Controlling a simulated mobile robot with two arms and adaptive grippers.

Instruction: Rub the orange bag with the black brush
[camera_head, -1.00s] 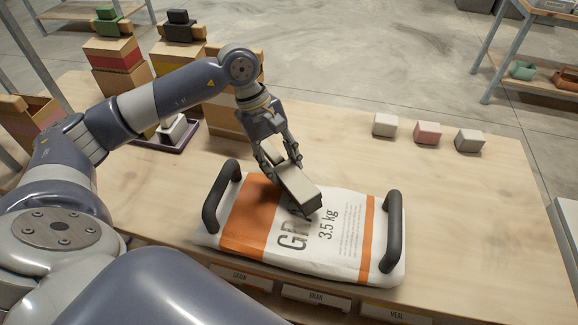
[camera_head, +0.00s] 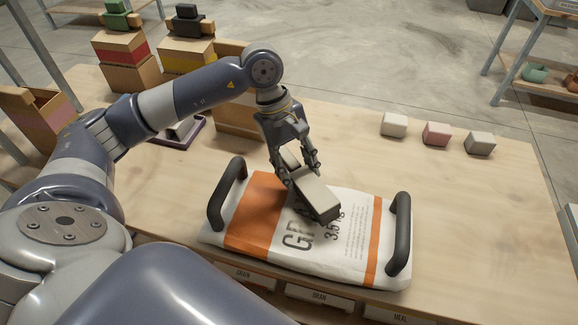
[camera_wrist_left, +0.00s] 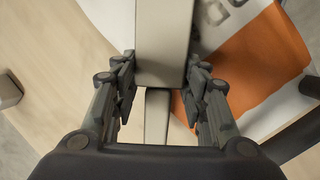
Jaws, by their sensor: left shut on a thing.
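The bag (camera_head: 265,219) lies flat between two dark handles. It is white with orange bands and printed text, and part of it shows in the left wrist view (camera_wrist_left: 252,62). My left gripper (camera_head: 296,172) is shut on a brush (camera_head: 316,192) with a pale beige block body and a dark underside. The brush is tilted over the middle of the bag, covering some of its lettering. I cannot tell whether its dark side touches the bag. In the left wrist view the brush (camera_wrist_left: 163,40) sits between the fingers (camera_wrist_left: 160,85). My right gripper is not in view.
The dark left handle (camera_head: 226,193) and right handle (camera_head: 400,235) stand up at the bag's ends. Three small blocks (camera_head: 436,133) stand at the back right. Cardboard boxes (camera_head: 128,62) and a dark tray (camera_head: 180,134) are at the left. The table's right side is clear.

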